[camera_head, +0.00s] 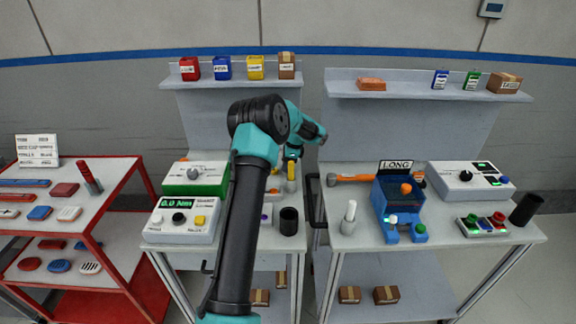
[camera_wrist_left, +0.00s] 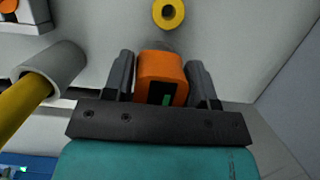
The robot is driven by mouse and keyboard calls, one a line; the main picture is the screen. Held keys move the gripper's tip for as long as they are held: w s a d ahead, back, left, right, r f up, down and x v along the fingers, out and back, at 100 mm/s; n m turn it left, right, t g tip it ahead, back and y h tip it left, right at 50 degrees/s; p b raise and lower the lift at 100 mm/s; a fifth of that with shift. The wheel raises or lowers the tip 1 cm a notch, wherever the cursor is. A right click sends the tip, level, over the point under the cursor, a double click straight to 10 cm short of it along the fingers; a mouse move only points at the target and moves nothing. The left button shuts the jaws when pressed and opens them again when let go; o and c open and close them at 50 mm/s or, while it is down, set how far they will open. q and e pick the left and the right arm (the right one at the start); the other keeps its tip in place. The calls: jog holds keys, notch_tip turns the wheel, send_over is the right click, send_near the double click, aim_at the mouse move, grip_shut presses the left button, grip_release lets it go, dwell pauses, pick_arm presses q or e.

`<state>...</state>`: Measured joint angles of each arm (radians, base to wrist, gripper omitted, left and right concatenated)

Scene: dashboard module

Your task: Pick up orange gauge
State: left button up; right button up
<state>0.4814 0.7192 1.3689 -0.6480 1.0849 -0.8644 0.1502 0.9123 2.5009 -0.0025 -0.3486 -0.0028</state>
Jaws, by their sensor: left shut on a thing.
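The orange gauge (camera_wrist_left: 160,78) shows in the left wrist view as a block with rounded corners and a dark face with a small green mark. It sits between the two dark fingers of my left gripper (camera_wrist_left: 163,80), which is shut on it. In the head view my left gripper (camera_head: 292,153) is over the back of the middle bench, and the gauge cannot be made out behind my arm. Whether the gauge touches the surface behind it is unclear. My right gripper is not in view.
A yellow handle (camera_wrist_left: 22,100) stands in a grey holder (camera_wrist_left: 55,65) close beside the gripper. A yellow ring (camera_wrist_left: 169,14) lies beyond the gauge.

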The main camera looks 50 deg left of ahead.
pick_arm(q)
jog(key=shift+c, duration=0.5)
jog(key=shift+r, duration=0.55)
jog(key=r, duration=0.2)
jog(key=shift+s+a+r, duration=0.2)
jog(key=shift+s+r, duration=0.1)
jog(key=shift+s, duration=0.05)
jog(key=s+a, duration=0.2)
jog(key=s, duration=0.3)
jog(key=s+a, duration=0.3)
jog(key=s, duration=0.2)
jog(key=s+a, duration=0.3)
jog(key=s, duration=0.2)
jog(key=shift+s+a+f, duration=0.1)
